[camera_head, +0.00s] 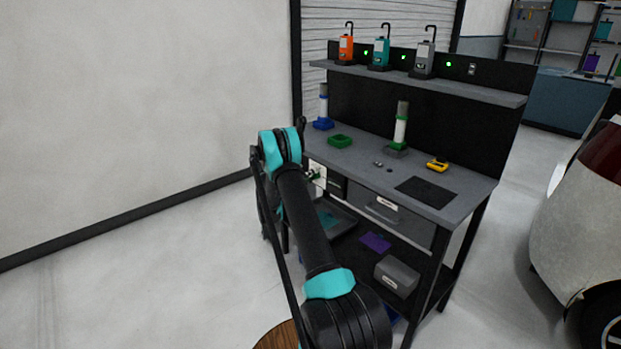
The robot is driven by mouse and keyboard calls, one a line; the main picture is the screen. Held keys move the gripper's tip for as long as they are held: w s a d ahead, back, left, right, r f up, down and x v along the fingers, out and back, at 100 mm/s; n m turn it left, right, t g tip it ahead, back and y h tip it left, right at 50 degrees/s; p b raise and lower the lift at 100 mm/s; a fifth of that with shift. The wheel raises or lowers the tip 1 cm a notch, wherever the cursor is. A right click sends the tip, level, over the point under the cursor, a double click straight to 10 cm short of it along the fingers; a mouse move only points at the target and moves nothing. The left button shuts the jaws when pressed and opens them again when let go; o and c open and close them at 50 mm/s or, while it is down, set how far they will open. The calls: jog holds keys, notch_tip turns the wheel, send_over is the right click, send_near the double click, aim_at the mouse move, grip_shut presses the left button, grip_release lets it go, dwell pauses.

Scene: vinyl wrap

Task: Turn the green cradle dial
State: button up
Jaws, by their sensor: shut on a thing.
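A green cradle (340,141), low and open on top, sits on the left part of the grey workbench top. A small white plate with dark and green marks (318,171) shows at the bench's left front, just right of my arm. I cannot tell whether this is the green cradle dial. My arm reaches up to the bench's left end. My gripper cannot be made out; my own arm covers that area.
A blue cradle with a roll (323,108) stands at the back left. A yellow item (437,164) and a dark mat (426,192) lie right on the workbench (470,200). Orange, teal and grey devices stand on the upper shelf (450,86). A car (585,215) stands at right.

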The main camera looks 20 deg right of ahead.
jog(key=shift+a+f+n, duration=0.1)
jog(key=shift+n, duration=2.1)
jog(key=o, duration=1.2)
jog(key=shift+c, duration=0.2)
jog(key=v, duration=1.2)
